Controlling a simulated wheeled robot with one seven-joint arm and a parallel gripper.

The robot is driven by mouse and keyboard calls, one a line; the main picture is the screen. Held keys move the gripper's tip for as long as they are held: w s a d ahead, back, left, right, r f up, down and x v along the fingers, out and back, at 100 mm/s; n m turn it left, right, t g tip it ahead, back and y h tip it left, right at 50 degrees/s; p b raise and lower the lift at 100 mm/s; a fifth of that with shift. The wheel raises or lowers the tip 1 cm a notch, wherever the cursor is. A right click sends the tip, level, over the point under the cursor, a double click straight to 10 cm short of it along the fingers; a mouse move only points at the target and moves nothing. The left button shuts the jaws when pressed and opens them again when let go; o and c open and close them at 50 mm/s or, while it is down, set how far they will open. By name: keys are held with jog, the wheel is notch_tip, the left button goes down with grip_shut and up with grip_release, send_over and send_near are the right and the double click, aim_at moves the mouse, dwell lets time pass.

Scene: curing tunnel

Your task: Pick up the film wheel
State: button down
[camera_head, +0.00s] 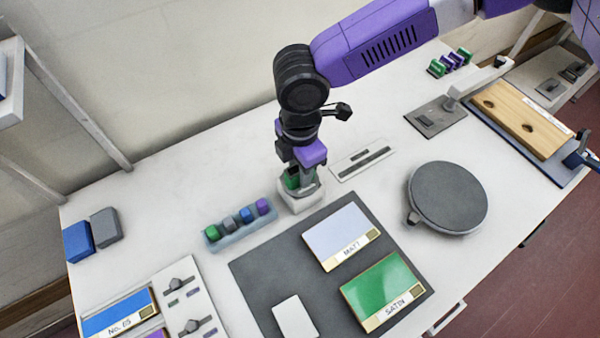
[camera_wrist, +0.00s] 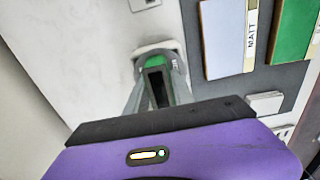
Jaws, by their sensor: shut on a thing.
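My gripper (camera_head: 302,182) points down at the middle of the table, just off the back edge of a dark mat. Its jaws are shut on a small green thing, which I take to be the film wheel (camera_head: 291,180). In the wrist view the green film wheel (camera_wrist: 154,62) shows between the fingers, partly hidden by them. It is at a small white block-like stand (camera_head: 301,200). I cannot tell whether the wheel still touches the stand.
On the dark mat (camera_head: 262,270) lie panels marked MATT (camera_head: 340,232) and SATIN (camera_head: 383,285) and a white block (camera_head: 295,317). A rack of coloured knobs (camera_head: 240,228) is left of my gripper. A round grey turntable (camera_head: 448,195) stands at right.

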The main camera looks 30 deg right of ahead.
jog(key=shift+r, duration=0.1)
notch_tip(320, 180, up, 28)
jog(key=p, duration=0.7)
dwell(0.9)
